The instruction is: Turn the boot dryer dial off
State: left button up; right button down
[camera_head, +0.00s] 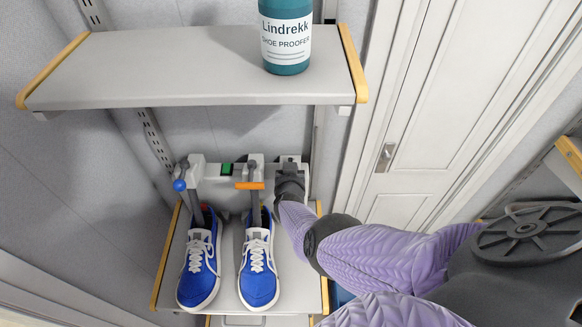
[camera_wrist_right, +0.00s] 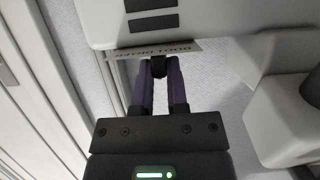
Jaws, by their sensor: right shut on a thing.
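The boot dryer (camera_head: 211,186) is a pale grey unit on the lower shelf, with a green-lit switch (camera_head: 227,169), a blue ball knob (camera_head: 179,185) and an orange lever (camera_head: 250,186). My right gripper (camera_head: 290,176) is at the right end of the dryer and covers the dial in the head view. In the right wrist view, my right gripper (camera_wrist_right: 160,70) has its purple fingers closed around a small dark dial (camera_wrist_right: 159,66) under the dryer's body (camera_wrist_right: 205,25), beside a printed label (camera_wrist_right: 158,49). The dial's setting cannot be read. My left gripper is not in view.
Two blue shoes, left (camera_head: 199,267) and right (camera_head: 258,265), sit over the dryer's tubes. An upper shelf (camera_head: 150,70) holds a teal bottle of shoe proofer (camera_head: 287,35) above. A white door (camera_head: 420,110) stands to the right of the shelves.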

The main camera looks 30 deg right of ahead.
dwell(0.3)
jog(key=c, duration=0.6)
grip_release()
jog(key=shift+c, duration=0.2)
jog(key=p+v, duration=0.8)
jog(key=v, duration=0.2)
